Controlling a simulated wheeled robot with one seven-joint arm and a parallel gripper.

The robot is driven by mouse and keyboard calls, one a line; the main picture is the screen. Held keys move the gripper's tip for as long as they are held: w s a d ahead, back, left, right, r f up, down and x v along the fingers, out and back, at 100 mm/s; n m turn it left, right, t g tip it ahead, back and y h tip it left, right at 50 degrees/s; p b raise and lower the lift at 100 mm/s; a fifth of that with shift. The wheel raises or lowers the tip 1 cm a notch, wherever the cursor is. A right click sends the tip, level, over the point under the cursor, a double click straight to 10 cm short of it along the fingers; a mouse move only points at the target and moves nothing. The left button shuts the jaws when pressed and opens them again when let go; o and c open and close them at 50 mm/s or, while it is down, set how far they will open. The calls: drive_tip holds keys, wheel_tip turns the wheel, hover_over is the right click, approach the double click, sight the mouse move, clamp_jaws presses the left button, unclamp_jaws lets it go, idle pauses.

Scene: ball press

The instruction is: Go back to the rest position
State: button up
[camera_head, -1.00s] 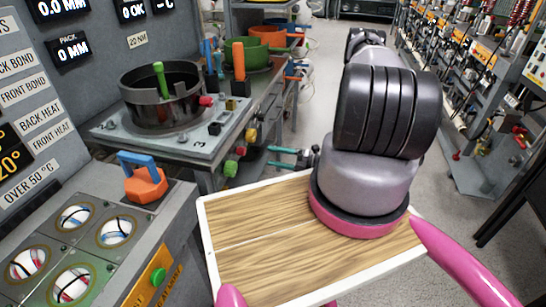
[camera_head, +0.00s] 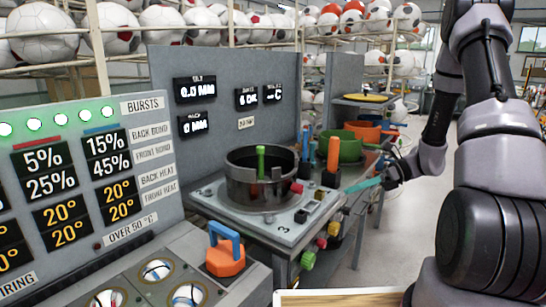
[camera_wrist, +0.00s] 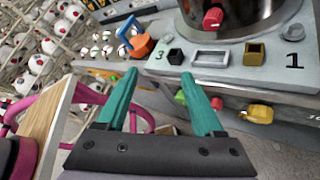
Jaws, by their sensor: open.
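My gripper (camera_head: 372,184) shows in the camera_head view as teal fingers at the end of my dark arm, to the right of the press station. In the camera_wrist view its two teal fingers (camera_wrist: 163,105) are spread apart with nothing between them. They point toward the front edge of the grey press plate (camera_wrist: 232,72) without visibly gripping anything. The dark round pot (camera_head: 260,178) with a green handle stands on that plate.
An orange block with a blue handle (camera_head: 225,252) sits on the console at front left. Green (camera_head: 340,147) and orange (camera_head: 362,132) bowls stand on a bench behind my gripper. A wooden board (camera_wrist: 42,112) is at left in the camera_wrist view. Open floor (camera_head: 395,235) lies right of the station.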

drive_tip(key=s+r+n+t+h, duration=0.2)
drive_tip(key=s+r+n+h, duration=0.2)
drive_tip(key=r, duration=0.5)
drive_tip(key=s+r+n+t+h, duration=0.3)
drive_tip(key=s+r+n, duration=0.4)
drive_tip(key=r+n, duration=0.2)
drive_tip(key=s+r+n+t+h, duration=0.2)
drive_tip(key=s+r+n+h, duration=0.2)
drive_tip(key=r+n, duration=0.3)
wheel_tip(320, 180, up, 3)
drive_tip(key=shift+s+d+f+t+h, duration=0.1)
drive_tip(key=shift+s+d+t+h, duration=0.25)
drive_tip(key=shift+s, duration=0.5)
